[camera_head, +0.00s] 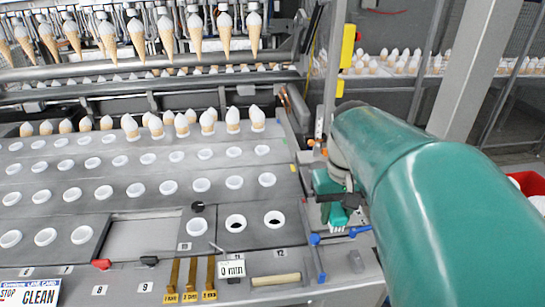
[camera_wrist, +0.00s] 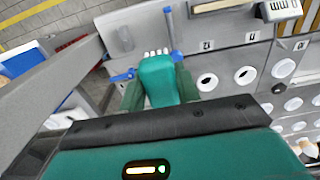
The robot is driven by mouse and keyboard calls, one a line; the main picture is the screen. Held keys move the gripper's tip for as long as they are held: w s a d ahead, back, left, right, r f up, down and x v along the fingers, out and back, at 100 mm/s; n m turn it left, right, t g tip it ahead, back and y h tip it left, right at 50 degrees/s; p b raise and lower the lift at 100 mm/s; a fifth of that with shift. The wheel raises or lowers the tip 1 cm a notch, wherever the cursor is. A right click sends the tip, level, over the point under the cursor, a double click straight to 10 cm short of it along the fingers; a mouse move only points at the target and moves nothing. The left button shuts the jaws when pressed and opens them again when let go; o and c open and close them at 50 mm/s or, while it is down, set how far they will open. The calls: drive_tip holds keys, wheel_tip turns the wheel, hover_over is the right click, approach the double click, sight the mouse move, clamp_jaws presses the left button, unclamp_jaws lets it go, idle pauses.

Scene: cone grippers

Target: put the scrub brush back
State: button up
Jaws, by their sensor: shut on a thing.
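The scrub brush (camera_wrist: 158,80) is a teal block with a short row of white bristles at its far end in the wrist view. My gripper (camera_wrist: 159,88) is shut on it, with one dark green finger on each side. In the head view the brush (camera_head: 338,217) shows at the end of my arm, bristles downward, over the right edge of the machine panel. Two blue brackets (camera_head: 316,239) sit close by the bristles. They also show in the wrist view (camera_wrist: 122,76), either side of the brush. Whether the brush touches them I cannot tell.
More cones hang above. A wooden bar (camera_head: 276,280), yellow strips (camera_head: 191,280) and a gauge (camera_head: 231,268) lie at the front. A grey post (camera_head: 478,70) stands at right.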

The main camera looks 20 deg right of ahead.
drive_tip(key=shift+w, duration=0.45)
drive_tip(key=w+d+f, duration=0.2)
drive_tip(key=d+f, duration=0.1)
drive_tip(key=w+d+f, duration=0.2)
drive_tip(key=d+f, duration=0.1)
drive_tip(key=d, duration=0.1)
drive_tip(key=w+d+f, duration=0.3)
drive_tip(key=shift+w+d, duration=0.1)
drive_tip(key=shift+d, duration=0.3)
drive_tip(key=shift+w+d+f, duration=0.2)
drive_tip(key=shift+d+f, duration=0.1)
drive_tip(key=shift+f, duration=0.15)
drive_tip(key=shift+w+d+f, duration=0.1)
drive_tip(key=shift+f, duration=1.5)
drive_tip(key=shift+f, duration=0.15)
drive_tip(key=o, duration=1)
